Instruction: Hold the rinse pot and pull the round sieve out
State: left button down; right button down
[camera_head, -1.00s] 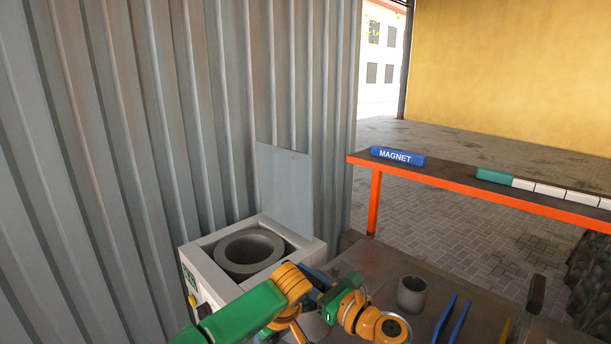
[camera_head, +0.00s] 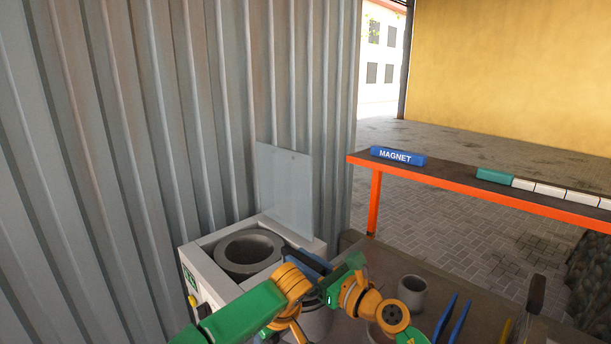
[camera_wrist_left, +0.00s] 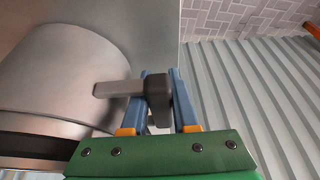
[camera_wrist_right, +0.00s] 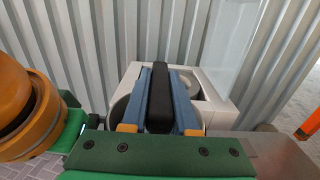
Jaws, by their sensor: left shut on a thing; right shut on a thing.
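The rinse pot is a smooth grey metal cylinder (camera_wrist_left: 65,75) with a short side handle in the left wrist view. My left gripper (camera_wrist_left: 158,92) is shut on the dark end of that handle. In the head view the pot (camera_head: 318,325) shows only in part, behind my left arm, which hides the left fingers. My right gripper (camera_head: 312,262) is above the pot, beside the white box. In the right wrist view its blue fingers (camera_wrist_right: 160,90) are shut on a black bar-like handle (camera_wrist_right: 160,100). The round sieve's body is hidden below the fingers.
A white box (camera_head: 205,270) with a round grey well (camera_head: 248,252) and a raised clear panel (camera_head: 285,185) stands by the corrugated wall. To the right on the bench are a grey cup (camera_head: 412,291) and blue tongs (camera_head: 452,318). An orange-edged shelf (camera_head: 450,180) lies beyond.

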jog(key=shift+r, duration=3.5)
pick_arm(q)
jog(key=c, duration=0.8)
grip_release()
jog(key=shift+o, duration=1)
jog(key=shift+w+f, duration=0.1)
jog(key=shift+w, duration=0.05)
pick_arm(e)
jog(key=shift+w+f, duration=0.1)
jog(key=shift+w, duration=0.05)
